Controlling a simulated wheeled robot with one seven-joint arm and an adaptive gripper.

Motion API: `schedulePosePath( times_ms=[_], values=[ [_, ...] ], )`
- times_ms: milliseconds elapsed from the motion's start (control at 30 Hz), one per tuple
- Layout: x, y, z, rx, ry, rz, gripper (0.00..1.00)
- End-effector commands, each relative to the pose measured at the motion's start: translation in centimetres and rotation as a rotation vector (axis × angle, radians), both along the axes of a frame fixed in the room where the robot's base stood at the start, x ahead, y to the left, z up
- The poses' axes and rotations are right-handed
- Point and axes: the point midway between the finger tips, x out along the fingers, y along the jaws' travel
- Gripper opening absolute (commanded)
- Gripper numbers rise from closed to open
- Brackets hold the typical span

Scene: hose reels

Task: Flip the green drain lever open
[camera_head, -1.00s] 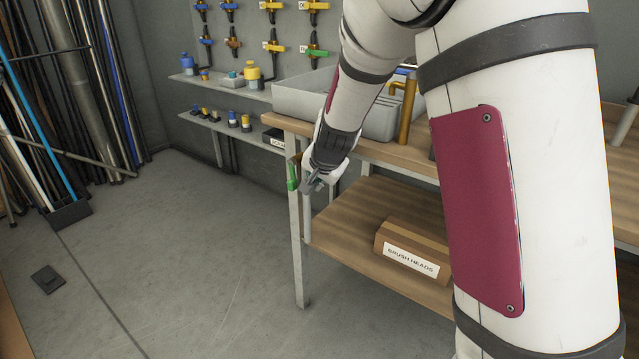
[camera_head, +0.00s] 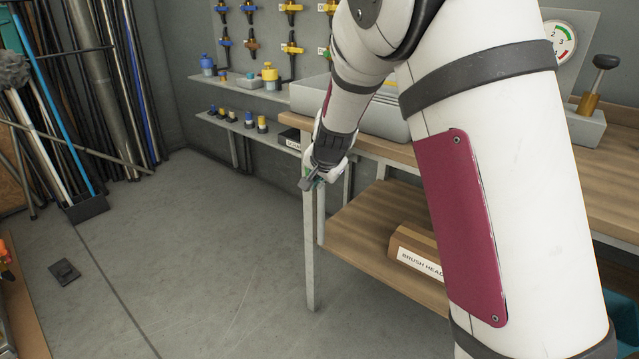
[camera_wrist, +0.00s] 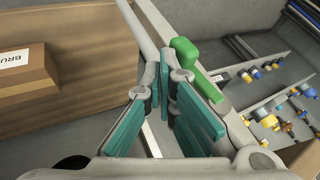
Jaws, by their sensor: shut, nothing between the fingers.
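The green drain lever (camera_wrist: 188,54) shows in the wrist view, just right of and beyond my fingertips, beside a pale grey bar of the bench frame. It has a thick rounded end and a narrower part running down to the right. I cannot tell whether a finger touches the lever.
The wooden bench (camera_head: 392,152) has a grey leg (camera_head: 311,260) close to my gripper. A cardboard box (camera_head: 415,250) stands on its lower shelf. Wall shelves (camera_head: 245,92) with small fittings are behind. The floor left of the bench is clear near the leg.

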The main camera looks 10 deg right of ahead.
Motion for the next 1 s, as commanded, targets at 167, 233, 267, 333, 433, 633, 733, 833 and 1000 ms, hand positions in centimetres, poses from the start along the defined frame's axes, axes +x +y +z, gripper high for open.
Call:
schedulePosePath(
  times_ms=[167, 233, 267, 333, 433, 633, 733, 833, 1000],
  values=[
    [0.4, 0.2, -0.6, 0.022, -0.03, -0.001, 0.0],
    [0.6, 0.4, -0.7, 0.031, -0.042, 0.0, 0.0],
    [0.6, 0.4, -0.7, 0.035, -0.046, 0.0, 0.0],
    [0.8, 0.6, -0.7, 0.042, -0.056, -0.001, 0.0],
    [1.0, 0.7, -0.6, 0.039, -0.055, 0.0, 0.0],
    [1.0, 0.7, -0.6, 0.04, -0.056, 0.0, 0.0],
    [1.0, 0.7, -0.6, 0.04, -0.056, 0.0, 0.0],
    [1.0, 0.7, -0.4, 0.04, -0.056, 0.0, 0.0],
    [1.0, 0.7, 0.4, 0.04, -0.056, 0.0, 0.0]
  ],
)
